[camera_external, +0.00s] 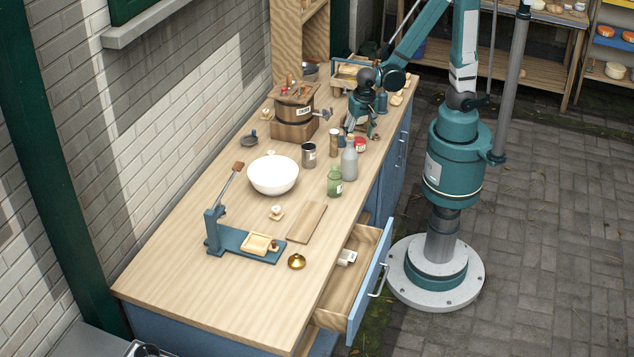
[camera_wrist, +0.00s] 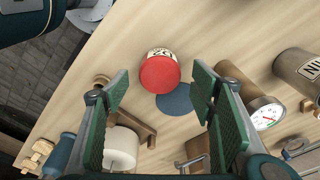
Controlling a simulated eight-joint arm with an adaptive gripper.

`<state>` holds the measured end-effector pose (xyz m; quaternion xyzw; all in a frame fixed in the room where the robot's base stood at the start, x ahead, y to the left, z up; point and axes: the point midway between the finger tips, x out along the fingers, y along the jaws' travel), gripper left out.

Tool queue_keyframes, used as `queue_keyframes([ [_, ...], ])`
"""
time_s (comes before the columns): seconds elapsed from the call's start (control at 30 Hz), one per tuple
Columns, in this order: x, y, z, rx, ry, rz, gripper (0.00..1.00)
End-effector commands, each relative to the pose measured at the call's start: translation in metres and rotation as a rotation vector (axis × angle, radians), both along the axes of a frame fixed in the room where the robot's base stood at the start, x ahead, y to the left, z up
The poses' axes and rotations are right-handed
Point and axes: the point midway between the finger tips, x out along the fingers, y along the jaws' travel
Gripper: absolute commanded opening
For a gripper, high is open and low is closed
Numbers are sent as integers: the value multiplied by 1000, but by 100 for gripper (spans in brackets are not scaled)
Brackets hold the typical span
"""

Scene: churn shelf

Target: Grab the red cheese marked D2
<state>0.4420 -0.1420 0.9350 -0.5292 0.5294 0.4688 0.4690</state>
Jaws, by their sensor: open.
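The red cheese marked D2 (camera_wrist: 160,75) stands on the wooden counter in the wrist view, with a red round face and a pale label reading "D2". It also shows in the external view as a small red and white piece (camera_external: 360,144) close by my gripper. My gripper (camera_wrist: 158,98) is open, with its green-padded fingers on either side below the cheese. Nothing is between the pads. In the external view my gripper (camera_external: 360,128) is low over the counter, at the back, near the cheese. A gap between fingers and cheese cannot be measured.
A blue disc (camera_wrist: 174,98) lies beside the cheese. A dial gauge (camera_wrist: 264,113) and a metal can (camera_wrist: 299,72) are at right, and a white roll (camera_wrist: 121,147) at lower left. A grey bottle (camera_external: 349,163) and green bottle (camera_external: 334,181) stand nearby. A drawer (camera_external: 358,280) is open.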

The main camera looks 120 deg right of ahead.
Motion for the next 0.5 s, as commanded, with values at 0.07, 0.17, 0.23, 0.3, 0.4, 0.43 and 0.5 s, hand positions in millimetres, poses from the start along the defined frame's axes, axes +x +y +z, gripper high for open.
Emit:
queue_keyframes([
  [0.07, 0, -1, -9, 0, 0, 0, 56],
  [0.17, 0, -2, -17, 0, 0, 0, 56],
  [0.23, 0, -3, -22, 0, 0, 0, 56],
  [0.3, 0, -3, -26, 0, 0, 0, 56],
  [0.4, 0, -3, -30, 0, 0, 0, 56],
  [0.43, 0, -3, -31, 0, 0, 0, 56],
  [0.5, 0, -3, -31, 0, 0, 0, 56],
])
